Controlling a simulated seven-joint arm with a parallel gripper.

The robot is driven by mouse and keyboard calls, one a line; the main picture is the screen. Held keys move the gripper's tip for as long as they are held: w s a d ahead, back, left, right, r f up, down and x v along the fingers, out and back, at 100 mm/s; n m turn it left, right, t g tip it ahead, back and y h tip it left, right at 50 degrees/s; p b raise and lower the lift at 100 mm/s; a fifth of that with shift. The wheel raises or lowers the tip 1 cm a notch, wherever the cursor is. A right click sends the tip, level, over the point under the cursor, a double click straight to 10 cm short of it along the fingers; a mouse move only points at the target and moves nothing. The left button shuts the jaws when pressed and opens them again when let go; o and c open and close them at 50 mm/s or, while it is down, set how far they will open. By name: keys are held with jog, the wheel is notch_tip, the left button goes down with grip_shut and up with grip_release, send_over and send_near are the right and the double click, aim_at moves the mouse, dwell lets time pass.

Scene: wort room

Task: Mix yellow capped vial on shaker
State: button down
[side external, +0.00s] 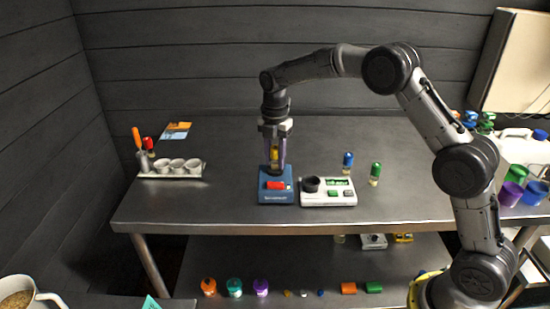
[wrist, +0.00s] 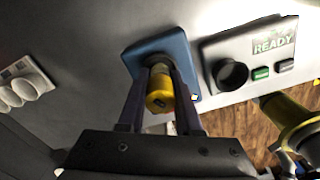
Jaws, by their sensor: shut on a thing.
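My gripper (side external: 275,165) points straight down and is shut on the yellow-capped vial (side external: 274,154), which is upright between the fingers. In the wrist view the vial's yellow cap (wrist: 160,92) shows between the two fingers, with the blue device (wrist: 168,47) behind it. In the side view the vial is right over the back of the blue device (side external: 275,198), which has a red part on top. I cannot tell whether the vial's bottom touches it. Beside it is a white device (side external: 328,199) with a dark round cup; its green display reads READY in the wrist view (wrist: 273,46).
A blue-capped vial (side external: 348,159) and a green-capped vial (side external: 375,170) stand to the right. A white holder with cups (side external: 178,168) and a red-capped vial (side external: 149,145) are at left. Colored containers (side external: 510,193) are at far right. The table's front left is clear.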

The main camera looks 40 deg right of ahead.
aim_at(275, 147)
dwell(0.4)
jog(key=shift+r, duration=3.05)
